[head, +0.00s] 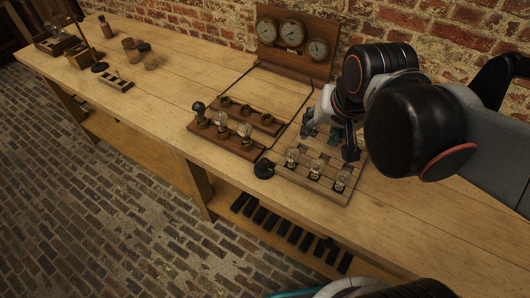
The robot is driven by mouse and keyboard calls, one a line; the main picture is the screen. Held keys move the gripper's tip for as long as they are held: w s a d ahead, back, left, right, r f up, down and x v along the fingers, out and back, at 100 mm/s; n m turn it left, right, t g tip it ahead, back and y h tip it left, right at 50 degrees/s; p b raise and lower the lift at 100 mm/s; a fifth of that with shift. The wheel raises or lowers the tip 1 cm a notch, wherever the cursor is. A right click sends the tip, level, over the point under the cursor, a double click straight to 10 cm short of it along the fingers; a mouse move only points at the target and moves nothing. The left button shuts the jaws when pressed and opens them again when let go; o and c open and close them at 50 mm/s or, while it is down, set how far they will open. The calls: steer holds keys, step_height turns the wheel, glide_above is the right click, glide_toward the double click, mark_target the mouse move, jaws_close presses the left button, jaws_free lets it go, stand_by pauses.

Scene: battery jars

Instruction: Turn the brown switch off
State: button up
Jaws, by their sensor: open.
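I cannot make out a clearly brown switch. A small dark round piece (264,168), possibly a switch, sits on the bench at the front left corner of a slatted wooden board (312,188). A similar dark round piece (99,67) lies far left on the bench. My gripper (331,137) is open over the back part of the slatted board, to the right of and behind the nearer dark piece and apart from it. The arm hides the board's back right part. I see nothing held between the fingers.
Several clear bulbs (317,168) stand on the slatted board. A wooden rack (240,148) with bulbs and a dark knob stands left of it. A panel with three dials (292,34) stands against the brick wall. The bench (165,95) is clear at middle left.

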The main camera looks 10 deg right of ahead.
steer(key=w+a+m+g+p, duration=0.2)
steer(key=w+a+m+p, duration=0.2)
steer(key=w, duration=0.2)
steer(key=m+g+p, duration=0.3)
steer(key=m+p, duration=0.1)
steer(key=m, duration=0.1)
glide_above(265, 160)
step_height(265, 160, down, 7)
step_height(265, 160, down, 12)
steer(key=b, duration=0.4)
steer(key=shift+f, duration=0.25)
jaws_close()
